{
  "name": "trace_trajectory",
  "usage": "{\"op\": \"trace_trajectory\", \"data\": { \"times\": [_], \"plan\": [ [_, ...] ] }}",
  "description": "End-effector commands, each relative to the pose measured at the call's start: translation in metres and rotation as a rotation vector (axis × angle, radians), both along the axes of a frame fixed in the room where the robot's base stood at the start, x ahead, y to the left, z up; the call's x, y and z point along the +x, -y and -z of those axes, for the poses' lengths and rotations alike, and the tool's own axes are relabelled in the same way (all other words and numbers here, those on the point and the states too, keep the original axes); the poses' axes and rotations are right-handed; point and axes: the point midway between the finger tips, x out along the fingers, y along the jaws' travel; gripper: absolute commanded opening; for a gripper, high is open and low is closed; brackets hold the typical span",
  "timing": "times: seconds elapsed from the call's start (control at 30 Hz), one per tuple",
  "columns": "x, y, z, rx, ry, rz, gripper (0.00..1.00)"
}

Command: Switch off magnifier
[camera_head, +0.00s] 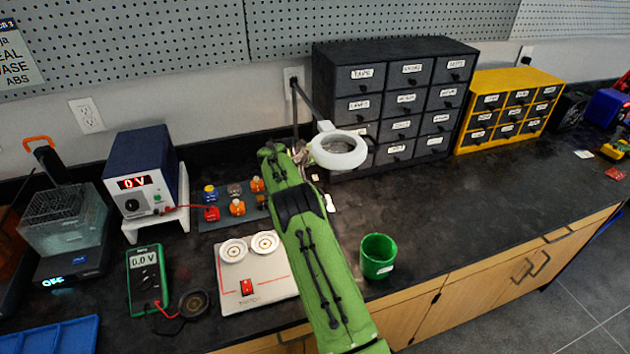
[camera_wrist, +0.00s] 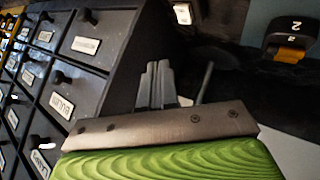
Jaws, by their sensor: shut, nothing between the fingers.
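The magnifier (camera_head: 339,150) has a white ring head on a thin dark arm, at the back of the bench left of the dark drawer cabinet. Its ring looks pale; I cannot tell whether it is lit. My green arm reaches toward the foot of its upright pole and hides most of that area in the head view. In the wrist view my gripper (camera_wrist: 157,85) is shut, with its fingers together and empty. A thin dark rod (camera_wrist: 204,82) stands just right of the fingers, possibly the magnifier's pole. No switch is clearly visible.
The dark drawer cabinet (camera_head: 396,47) stands close to the right of my gripper; its drawers (camera_wrist: 95,40) fill the wrist view's left. A power supply (camera_head: 140,165) and multimeter (camera_head: 146,270) are at left. A green cup (camera_head: 378,256) stands right of my arm. The bench's right half is largely clear.

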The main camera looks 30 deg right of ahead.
Motion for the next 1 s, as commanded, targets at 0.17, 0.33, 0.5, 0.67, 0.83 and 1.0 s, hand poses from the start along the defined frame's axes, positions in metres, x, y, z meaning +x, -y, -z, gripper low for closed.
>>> {"op": "trace_trajectory", "data": {
  "times": [0.17,0.33,0.5,0.67,0.83,1.0],
  "plan": [
    [0.003,0.001,0.026,0.000,-0.002,-0.001,0.00],
    [0.004,0.001,0.036,0.000,0.001,0.000,0.00],
    [0.005,0.001,0.037,0.000,0.001,0.000,0.00],
    [0.005,0.001,0.037,0.000,0.001,0.000,0.00],
    [0.004,0.001,0.037,0.000,0.000,0.000,0.00],
    [0.004,0.001,0.037,0.000,0.000,0.000,0.00]
  ]
}}
